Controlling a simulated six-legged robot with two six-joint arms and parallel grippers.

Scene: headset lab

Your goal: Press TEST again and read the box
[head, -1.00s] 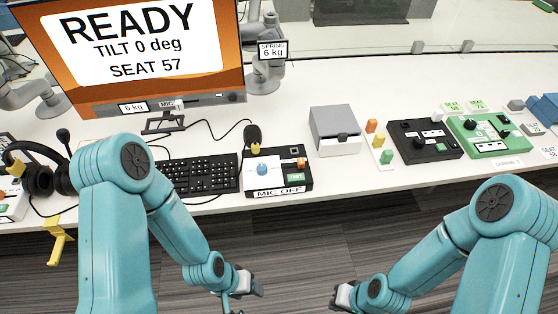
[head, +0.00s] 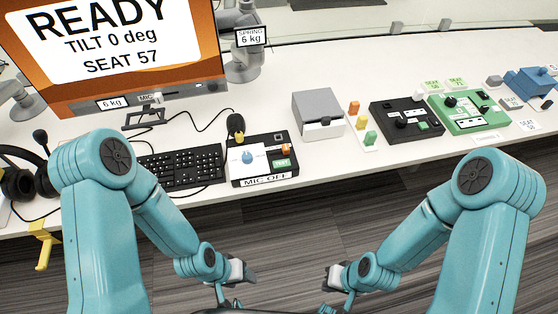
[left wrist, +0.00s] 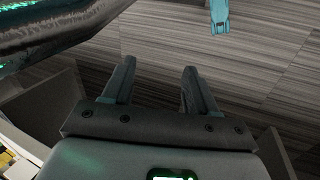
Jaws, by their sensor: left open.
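In the head view the black box (head: 262,172) stands near the table's front edge, with a blue-white knob, an orange switch and a green TEST button (head: 283,162). The label on its front reads MIC OFF (head: 265,180). The monitor (head: 120,50) reads READY, TILT 0 deg, SEAT 57. My left gripper (head: 240,285) is low, in front of the table and apart from the box. In the left wrist view its two fingers (left wrist: 152,85) are spread and empty above the floor. My right gripper (head: 330,285) is also low before the table; its fingers are too unclear to judge.
A keyboard (head: 182,167) lies left of the box, and a headset (head: 20,180) is farther left. A grey box (head: 318,112), a black panel (head: 405,120) and a green panel (head: 466,110) stand to the right. The floor before the table is clear.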

